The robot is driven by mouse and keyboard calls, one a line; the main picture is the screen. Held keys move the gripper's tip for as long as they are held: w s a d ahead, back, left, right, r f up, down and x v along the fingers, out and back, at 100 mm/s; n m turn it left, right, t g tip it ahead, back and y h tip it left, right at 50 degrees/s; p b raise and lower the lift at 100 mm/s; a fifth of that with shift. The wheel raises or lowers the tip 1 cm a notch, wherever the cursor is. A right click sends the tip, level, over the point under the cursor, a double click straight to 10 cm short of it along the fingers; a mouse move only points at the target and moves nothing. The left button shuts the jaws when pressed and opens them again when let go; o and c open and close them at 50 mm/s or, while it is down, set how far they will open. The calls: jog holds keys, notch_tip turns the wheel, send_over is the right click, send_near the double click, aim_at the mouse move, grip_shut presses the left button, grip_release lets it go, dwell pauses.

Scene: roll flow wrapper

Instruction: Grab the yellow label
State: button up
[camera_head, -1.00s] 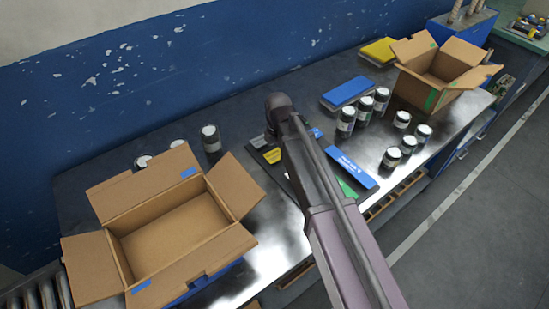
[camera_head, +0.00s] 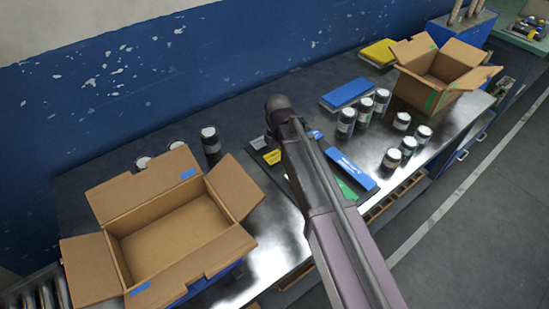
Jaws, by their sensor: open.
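A small yellow label (camera_head: 272,157) with dark print lies on a dark holder on the metal table, just left of my arm. In the head view my arm reaches up from the lower right and ends in a rounded dark joint above the labels. My gripper does not show; it seems hidden behind the arm. A paler small label (camera_head: 258,143) lies just up and left of the yellow one. A blue label (camera_head: 350,168) and a green label (camera_head: 346,189) show to the right of the arm. The arm covers part of the label area.
An open cardboard box (camera_head: 170,232) with blue tape stands at left. Another open box (camera_head: 437,82) with green tape stands at back right. Several dark cans (camera_head: 363,110) stand right of the arm. A blue stack (camera_head: 346,94) and a yellow stack (camera_head: 379,52) lie behind.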

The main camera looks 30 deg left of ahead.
aim_at(277, 157)
jog(key=shift+f, duration=0.1)
dwell(0.3)
jog(key=c, duration=0.7)
jog(key=shift+r, duration=0.2)
notch_tip(277, 157, up, 2)
jog(key=shift+r+p, duration=0.1)
jog(key=shift+p, duration=1.15)
jog(key=shift+s+d+r+p, duration=0.1)
jog(key=shift+s+r+p, duration=0.15)
jog(key=shift+r+p, duration=0.25)
jog(key=shift+s+d+r+p, duration=0.1)
jog(key=shift+s+r+p, duration=0.15)
jog(key=shift+r+p, duration=0.2)
jog(key=s+d+r+p, duration=0.1)
jog(key=s+d, duration=0.3)
jog(key=s, duration=1)
jog(key=shift+s, duration=0.25)
jog(key=shift+a, duration=0.1)
jog(key=shift+r, duration=0.1)
